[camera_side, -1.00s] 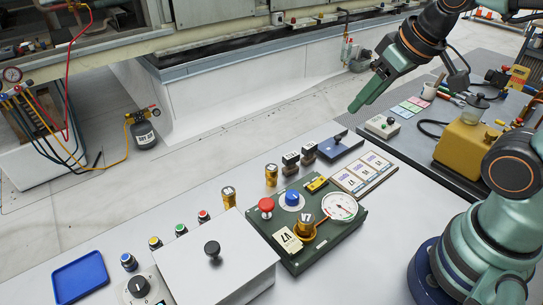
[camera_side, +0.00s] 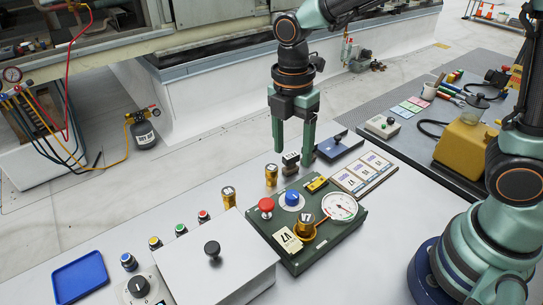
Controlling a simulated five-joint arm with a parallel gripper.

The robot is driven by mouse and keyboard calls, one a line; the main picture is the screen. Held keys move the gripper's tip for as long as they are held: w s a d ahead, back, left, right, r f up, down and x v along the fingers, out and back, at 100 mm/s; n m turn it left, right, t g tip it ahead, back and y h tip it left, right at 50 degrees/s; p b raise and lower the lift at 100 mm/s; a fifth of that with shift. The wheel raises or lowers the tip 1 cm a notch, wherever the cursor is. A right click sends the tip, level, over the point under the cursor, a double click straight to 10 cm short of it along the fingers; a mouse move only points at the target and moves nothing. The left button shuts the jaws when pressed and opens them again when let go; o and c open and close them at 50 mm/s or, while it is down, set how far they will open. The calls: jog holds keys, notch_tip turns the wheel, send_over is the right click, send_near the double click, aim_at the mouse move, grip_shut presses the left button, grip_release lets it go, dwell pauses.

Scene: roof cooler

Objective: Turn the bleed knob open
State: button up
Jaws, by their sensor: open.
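A dark green panel (camera_side: 345,233) lies on the light bench. It carries a blue round knob (camera_side: 292,198), a red mushroom button (camera_side: 266,205), a brass knob (camera_side: 304,227) with a label on its top, and a round white gauge (camera_side: 340,207). A cream tag marked V7 (camera_side: 287,240) lies beside the brass knob. I cannot read which knob is named bleed. My gripper (camera_side: 293,155) points down with its two green fingers apart and empty. It is beyond the panel's back edge, above the blue knob in the picture, and touches none of the knobs.
A small dark-topped block (camera_side: 291,159) shows between the fingertips; I cannot tell its depth. A blue box (camera_side: 339,145) stands right of the fingers. Brass cylinders (camera_side: 271,175) stand behind the panel. A white box with a black knob (camera_side: 215,268) stands left. A blue tray (camera_side: 80,274) lies further left.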

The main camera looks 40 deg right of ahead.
aim_at(292, 194)
jog(key=f, duration=1.1)
jog(key=shift+s+f, duration=0.25)
jog(key=shift+f, duration=0.1)
grip_shut()
